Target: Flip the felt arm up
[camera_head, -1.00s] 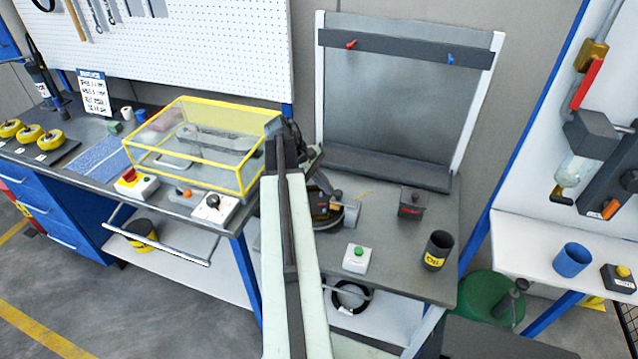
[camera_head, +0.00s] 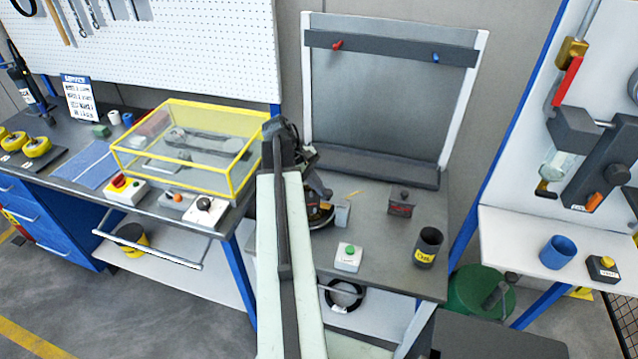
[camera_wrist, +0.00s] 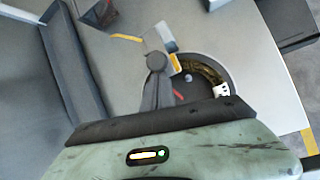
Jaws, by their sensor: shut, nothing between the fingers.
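The winding station on the right-hand bench has a round dark base with a coppery ring (camera_wrist: 205,70), which shows partly in the head view (camera_head: 320,216). A light grey block (camera_wrist: 160,38) with an orange-yellow strip stands at its edge, and it also shows in the head view (camera_head: 342,213). I cannot tell for sure whether this is the felt arm. My gripper (camera_wrist: 157,62) is shut and empty, with its dark tip over the station, close to the block. I cannot tell whether they touch. In the head view my gripper (camera_head: 322,190) partly hides the station.
A white box with a green button (camera_head: 348,257), a dark cup (camera_head: 428,246) and a dark box (camera_head: 402,200) stand on the same bench. A backboard (camera_head: 390,95) rises behind. A yellow-framed clear cover (camera_head: 190,147) stands close to my arm on the left.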

